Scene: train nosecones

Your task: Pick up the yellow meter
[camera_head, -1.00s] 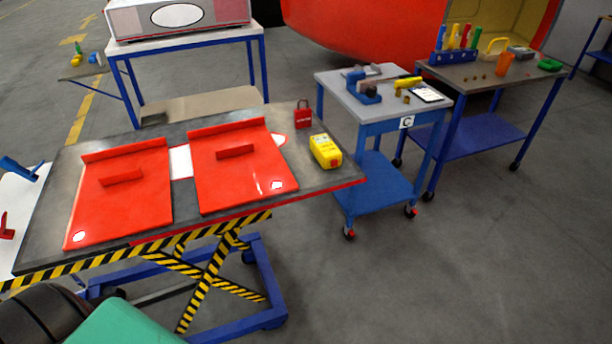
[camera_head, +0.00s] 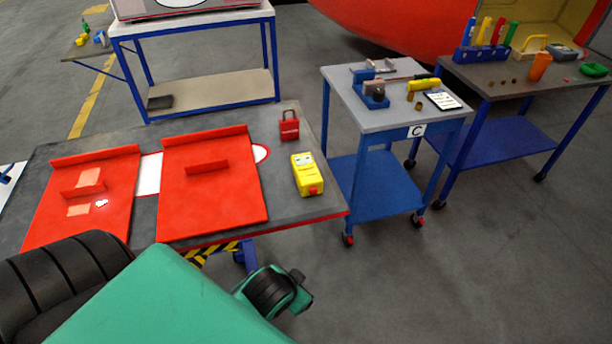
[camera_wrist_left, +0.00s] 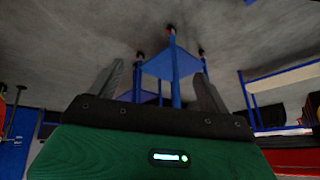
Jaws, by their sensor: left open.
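The yellow meter (camera_head: 307,175) lies on the right part of the dark lift table (camera_head: 281,200) in the head view, with a small light face and a red spot at its near end. It is apart from the red padlock behind it. My left arm comes in low at the left of the head view, and its wrist end is below the table's near edge. My left gripper (camera_wrist_left: 157,85) shows in the left wrist view with its two fingers spread and nothing between them. The meter is not seen in that view. My right gripper is not in view.
Two red panels (camera_head: 215,200) with upright ridges cover the table's left and middle. A red padlock (camera_head: 289,126) stands behind the meter. A blue trolley (camera_head: 345,115) with tools is to the right, beyond a floor gap. A workbench (camera_head: 470,85) stands farther right.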

